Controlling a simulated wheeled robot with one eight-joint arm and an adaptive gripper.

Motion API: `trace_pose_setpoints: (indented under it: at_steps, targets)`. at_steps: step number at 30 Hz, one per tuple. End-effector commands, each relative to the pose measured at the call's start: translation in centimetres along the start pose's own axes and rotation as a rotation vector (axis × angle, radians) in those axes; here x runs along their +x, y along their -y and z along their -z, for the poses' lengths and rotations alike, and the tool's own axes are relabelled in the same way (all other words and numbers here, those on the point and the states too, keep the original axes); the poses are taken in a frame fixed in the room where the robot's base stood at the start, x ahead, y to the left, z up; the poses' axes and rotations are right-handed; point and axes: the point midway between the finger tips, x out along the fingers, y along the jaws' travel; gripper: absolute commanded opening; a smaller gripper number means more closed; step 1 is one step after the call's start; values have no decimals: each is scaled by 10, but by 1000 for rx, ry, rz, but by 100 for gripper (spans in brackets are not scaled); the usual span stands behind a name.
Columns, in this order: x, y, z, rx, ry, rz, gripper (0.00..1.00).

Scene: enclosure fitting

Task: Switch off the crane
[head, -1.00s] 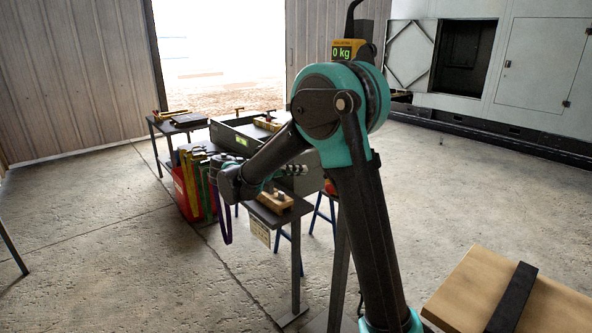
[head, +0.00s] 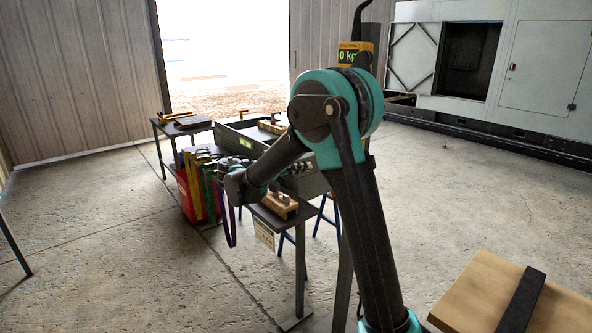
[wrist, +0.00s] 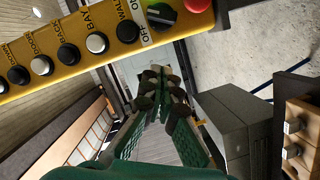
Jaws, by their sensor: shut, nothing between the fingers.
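In the wrist view, a yellow control box (wrist: 83,60) with a row of black and white push buttons runs across the top left. Its labels are only partly legible. Near its right end is a rotary switch with a green part (wrist: 165,14), and beyond it a red button (wrist: 196,5), cut by the frame edge. My gripper (wrist: 160,92) is shut and empty, just below the box in the picture; contact cannot be told. In the head view, a yellow crane scale display (head: 348,56) reads 0 kg, partly behind my arm.
A dark bench (head: 298,208) carries a wooden block with pegs (head: 280,204), also in the wrist view (wrist: 300,140). Coloured slings (head: 200,190) hang beside a grey enclosure (head: 300,180). A wooden top (head: 470,290) stands front right. Open floor lies left.

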Motion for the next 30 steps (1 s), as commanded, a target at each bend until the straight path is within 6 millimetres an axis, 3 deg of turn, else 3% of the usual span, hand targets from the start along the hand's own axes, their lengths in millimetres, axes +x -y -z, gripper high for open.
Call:
trace_pose_setpoints:
  at_steps: [7,16,30]
  targets:
    - [49,0,0,0,2,-1,0]
    - [55,0,-35,0,-1,1,0]
    - [56,0,-39,-2,-1,0,0]
